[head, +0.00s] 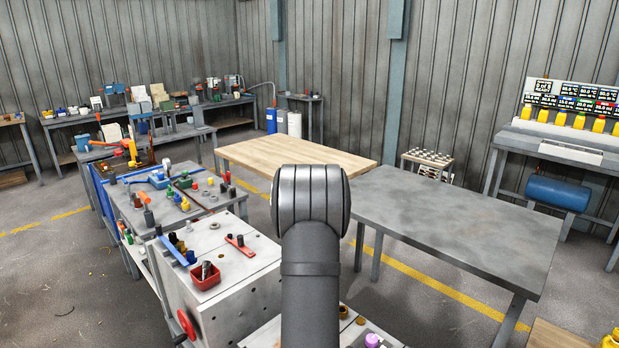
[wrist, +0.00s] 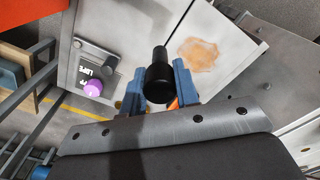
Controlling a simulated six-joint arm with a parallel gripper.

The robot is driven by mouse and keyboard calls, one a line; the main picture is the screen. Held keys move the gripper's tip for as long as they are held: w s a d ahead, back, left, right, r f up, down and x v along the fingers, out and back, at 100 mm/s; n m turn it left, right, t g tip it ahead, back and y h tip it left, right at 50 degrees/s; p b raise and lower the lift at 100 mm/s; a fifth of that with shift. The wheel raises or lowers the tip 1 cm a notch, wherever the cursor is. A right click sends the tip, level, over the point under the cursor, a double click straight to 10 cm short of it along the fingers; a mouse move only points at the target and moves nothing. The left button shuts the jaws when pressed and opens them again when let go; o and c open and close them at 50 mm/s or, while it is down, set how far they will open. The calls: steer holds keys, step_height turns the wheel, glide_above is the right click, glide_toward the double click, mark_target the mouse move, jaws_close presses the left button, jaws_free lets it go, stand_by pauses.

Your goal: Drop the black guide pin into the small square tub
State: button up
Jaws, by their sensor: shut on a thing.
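The black guide pin (wrist: 158,75) is between the two blue fingers of my gripper (wrist: 159,86) in the wrist view, with its narrower end toward the top of the picture. My gripper is shut on it. In the head view my own arm fills the middle, and neither the fingers nor the pin can be made out. A small red square tub (head: 205,277) sits on the pale bench top at lower left in the head view, with a dark and grey item in it. I cannot identify the tub in the wrist view.
The pale bench (head: 240,262) also bears a red bar (head: 239,245) near the tub. A bench with many small parts (head: 165,200) stands behind it. A bare grey table (head: 440,215) is at right. A purple knob (wrist: 93,88) on a dark plate shows in the wrist view.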

steer(key=shift+s+a, duration=0.15)
steer(key=shift+s, duration=0.4)
steer(key=w+a+r, duration=0.9)
steer(key=w+a, duration=0.3)
steer(key=w, duration=0.3)
steer(key=w+a+r+n, duration=0.2)
steer(key=w+a+r, duration=0.3)
steer(key=a+r, duration=0.75)
steer(key=a+f, duration=1.1)
steer(key=a, duration=0.1)
steer(key=shift+w+a+f, duration=0.15)
steer(key=shift+w+f, duration=0.05)
steer(key=shift+w, duration=0.2)
steer(key=shift+f, duration=0.1)
steer(key=shift+f, duration=0.5)
